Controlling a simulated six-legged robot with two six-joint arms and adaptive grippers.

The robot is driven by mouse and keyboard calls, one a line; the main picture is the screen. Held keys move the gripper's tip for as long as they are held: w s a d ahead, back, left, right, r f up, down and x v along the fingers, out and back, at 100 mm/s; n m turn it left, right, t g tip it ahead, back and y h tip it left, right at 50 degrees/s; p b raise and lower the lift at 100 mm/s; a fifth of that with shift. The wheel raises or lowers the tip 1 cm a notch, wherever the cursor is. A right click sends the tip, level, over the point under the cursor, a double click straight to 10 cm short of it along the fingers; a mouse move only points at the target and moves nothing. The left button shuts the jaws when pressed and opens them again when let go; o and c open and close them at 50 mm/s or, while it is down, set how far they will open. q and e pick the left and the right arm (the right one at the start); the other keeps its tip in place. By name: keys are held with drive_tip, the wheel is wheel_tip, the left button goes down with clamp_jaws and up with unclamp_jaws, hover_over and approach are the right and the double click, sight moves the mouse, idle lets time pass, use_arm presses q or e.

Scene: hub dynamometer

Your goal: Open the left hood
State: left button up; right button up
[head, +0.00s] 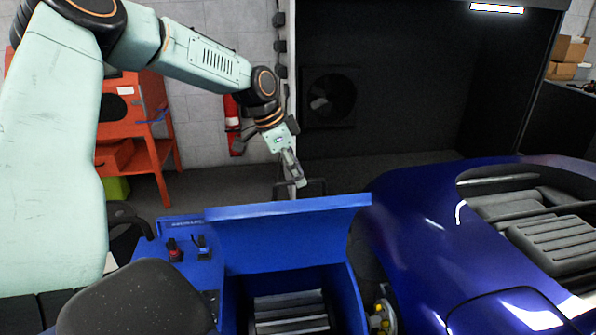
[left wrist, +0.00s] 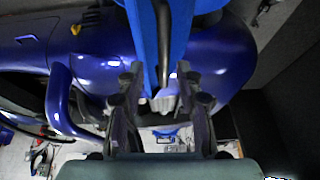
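The left hood is a blue lid (head: 290,238) standing raised on a blue machine housing (head: 205,280) in the head view. Below it the housing is open and grey ribbed parts show inside. A dark bar-shaped handle (head: 313,187) shows just above the lid's top edge. My left gripper (head: 298,180) is at that edge, on the lid's far side, pointing down. In the left wrist view the fingers of my left gripper (left wrist: 158,78) are apart, with a blue panel (left wrist: 178,35) and a dark bar beyond them. Contact cannot be told. My right gripper is in neither view.
A blue car body (head: 430,225) stands close at the right of the housing. An orange-red cabinet (head: 130,120) and a red extinguisher (head: 232,125) are at the back left. A dark recess with a fan (head: 330,97) is behind. Small switches (head: 175,250) sit on the housing.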

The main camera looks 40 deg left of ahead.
use_arm(q)
drive_tip(key=shift+w+a+f, duration=0.2)
drive_tip(key=shift+w+f, duration=0.25)
drive_tip(key=shift+f, duration=0.15)
drive_tip(key=shift+s+r, duration=0.1)
drive_tip(key=shift+s, duration=0.1)
drive_tip(key=shift+c, duration=0.3)
drive_tip(key=shift+s+d+r, duration=0.15)
drive_tip(key=shift+d, duration=0.05)
drive_tip(key=c, duration=0.3)
clamp_jaws()
